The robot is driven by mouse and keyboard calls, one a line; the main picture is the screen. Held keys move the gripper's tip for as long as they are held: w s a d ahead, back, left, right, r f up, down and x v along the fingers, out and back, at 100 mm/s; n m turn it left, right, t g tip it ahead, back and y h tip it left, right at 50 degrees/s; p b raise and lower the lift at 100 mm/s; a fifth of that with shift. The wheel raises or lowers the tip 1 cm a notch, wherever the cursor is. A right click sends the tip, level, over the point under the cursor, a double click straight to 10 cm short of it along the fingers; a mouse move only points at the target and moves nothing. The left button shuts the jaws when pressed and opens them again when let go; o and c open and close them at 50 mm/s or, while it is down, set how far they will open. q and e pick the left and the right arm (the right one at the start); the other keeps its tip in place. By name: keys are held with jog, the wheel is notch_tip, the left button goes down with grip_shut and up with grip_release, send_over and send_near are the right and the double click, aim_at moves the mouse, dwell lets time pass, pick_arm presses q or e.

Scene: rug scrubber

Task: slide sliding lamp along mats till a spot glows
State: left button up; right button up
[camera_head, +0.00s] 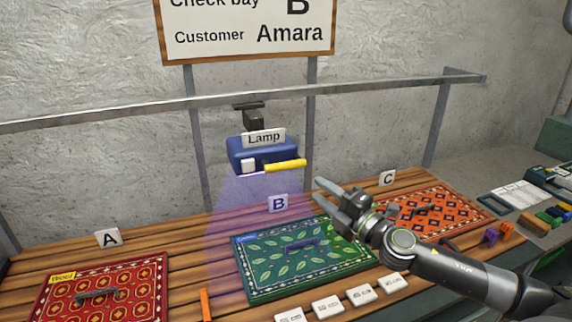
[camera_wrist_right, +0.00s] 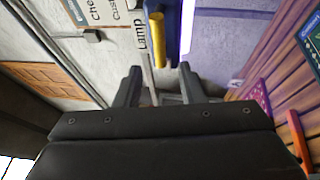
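The blue sliding lamp (camera_head: 240,151), labelled "Lamp", hangs from a rail above the bench. Its yellow handle (camera_head: 286,166) sticks out to the right and also shows in the right wrist view (camera_wrist_right: 158,55). A violet light cone falls on the slats between mats A and B and on the left part of green mat B (camera_head: 262,287). Red mat A (camera_head: 60,301) is at left and orange mat C (camera_head: 465,217) at right. My right gripper (camera_head: 320,192) is open and empty, right of the handle and apart from it. In its wrist view the handle lies ahead, between the fingers' directions.
The grey rail (camera_head: 380,93) runs across the back. A sign (camera_head: 245,35) reads "Check bay B, Customer Amara". Several white tiles (camera_head: 327,305) lie at the bench's front, beside an orange peg (camera_head: 206,305). Purple and orange pieces (camera_head: 492,236) sit right.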

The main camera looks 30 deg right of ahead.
aim_at(286, 166)
jog(key=shift+p+x, duration=0.5)
jog(key=shift+x, duration=5.7)
jog(key=shift+a, duration=0.15)
jog(key=shift+c, duration=0.4)
grip_shut()
